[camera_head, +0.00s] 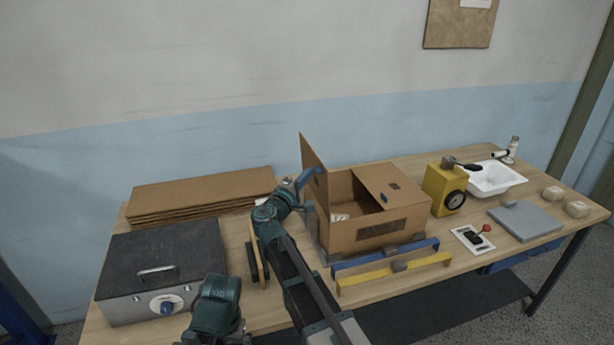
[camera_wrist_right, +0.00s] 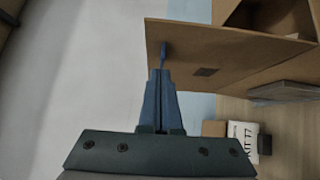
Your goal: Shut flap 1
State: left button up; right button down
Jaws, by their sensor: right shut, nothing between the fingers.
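An open cardboard box (camera_head: 375,229) stands on the table. Its left flap (camera_head: 312,150) stands up, and a panel (camera_head: 392,186) covers the right part of the top. I cannot read which flap is number 1. My right gripper (camera_head: 314,173) is shut and empty at the standing flap. In the right wrist view its fingertips (camera_wrist_right: 163,48) overlap the brown face of this flap (camera_wrist_right: 225,52), which carries a small dark patch. I cannot tell whether they touch it. My left gripper is not in view.
A grey case (camera_head: 165,260) and stacked cardboard sheets (camera_head: 200,195) lie left of the box. A yellow device (camera_head: 440,185) and white basin (camera_head: 492,180) stand to the right. Blue (camera_head: 385,258) and yellow (camera_head: 370,279) bars lie in front of the box.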

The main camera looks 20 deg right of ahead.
aim_at(324, 167)
jog(key=shift+d, duration=0.1)
jog(key=d+p, duration=0.1)
jog(key=p, duration=0.1)
jog(key=d+r+m+g+y+p, duration=0.1)
jog(key=d+p, duration=0.1)
jog(key=d+r+m+p, duration=0.1)
jog(key=d+p, duration=0.1)
jog(key=shift+d+r+g+y+p, duration=0.1)
jog(key=shift+d+g+y+p, duration=0.05)
jog(key=shift+g+y+p, duration=0.2)
jog(key=d+f+m+g+y+b, duration=0.1)
jog(key=d+f+m+y, duration=0.2)
jog(key=d+f+y, duration=0.2)
jog(key=d+f+m+g+y+b, duration=0.1)
jog(key=d+f+m+y, duration=0.3)
jog(key=d+f, duration=0.5)
jog(key=shift+w+d+f+g+y, duration=0.2)
jog(key=shift+w+d+g+y, duration=0.35)
jog(key=shift+d, duration=1.95)
jog(key=shift+s, duration=0.2)
jog(key=shift+r, duration=0.1)
